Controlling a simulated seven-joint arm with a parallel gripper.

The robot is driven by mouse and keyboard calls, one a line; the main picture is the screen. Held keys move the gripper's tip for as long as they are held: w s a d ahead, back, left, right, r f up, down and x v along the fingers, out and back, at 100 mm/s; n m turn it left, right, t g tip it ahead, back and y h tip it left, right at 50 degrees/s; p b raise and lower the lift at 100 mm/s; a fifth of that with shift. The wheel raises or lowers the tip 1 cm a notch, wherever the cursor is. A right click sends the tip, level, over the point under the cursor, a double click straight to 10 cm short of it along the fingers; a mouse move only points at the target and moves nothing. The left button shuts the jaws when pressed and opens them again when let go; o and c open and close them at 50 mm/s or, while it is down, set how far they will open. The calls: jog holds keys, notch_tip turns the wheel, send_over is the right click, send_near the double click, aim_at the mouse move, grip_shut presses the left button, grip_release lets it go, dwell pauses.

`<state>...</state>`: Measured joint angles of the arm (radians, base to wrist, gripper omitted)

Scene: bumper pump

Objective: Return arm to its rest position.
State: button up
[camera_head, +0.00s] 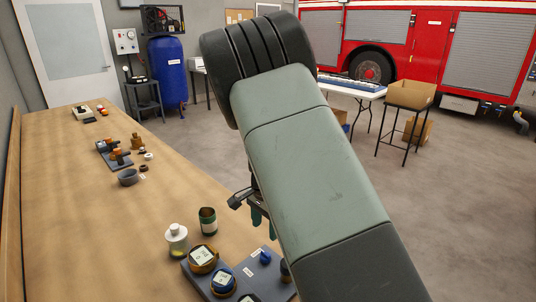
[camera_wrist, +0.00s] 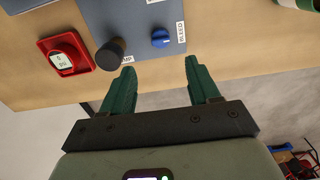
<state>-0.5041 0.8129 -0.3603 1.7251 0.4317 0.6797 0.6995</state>
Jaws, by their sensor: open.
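My gripper (camera_wrist: 160,63) is open and empty in the wrist view, its two green fingers spread apart. They point toward the near edge of a blue-grey panel (camera_wrist: 140,22) on the wooden bench. The panel bears a black knob (camera_wrist: 111,53) and a blue knob (camera_wrist: 160,38) labelled BLEED. The panel (camera_head: 197,280) shows there with round gauge-like parts, partly covered by my arm.
A bottle (camera_head: 176,240) and a green can (camera_head: 208,221) stand on the bench (camera_head: 70,220) behind the panel. Small parts lie farther along. Open floor (camera_head: 420,190) lies to the right; a white table (camera_head: 345,87) stands beyond.

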jog(key=s+d+r+n+t+y, duration=0.1)
jog(key=s+d+r, duration=0.15)
jog(key=r, duration=0.45)
jog(key=s+d+r+n, duration=0.1)
jog(key=s+r+n, duration=0.1)
jog(key=s+r, duration=0.35)
jog(key=s+d+r+n+t+y, duration=0.1)
jog(key=d+r, duration=0.1)
jog(key=r, duration=0.7)
jog(key=s+d+r+n+t+h, duration=0.1)
jog(key=s+d+r+n, duration=0.1)
jog(key=s, duration=0.8)
jog(key=s+d+r+n+t+h, duration=0.1)
jog(key=s+d+r+n+t, duration=0.1)
jog(key=s+r, duration=0.4)
jog(key=s+d+n, duration=0.1)
jog(key=s+d, duration=0.1)
jog(key=s, duration=0.2)
jog(key=shift+d+r+t, duration=0.3)
jog(key=shift+d+r, duration=0.05)
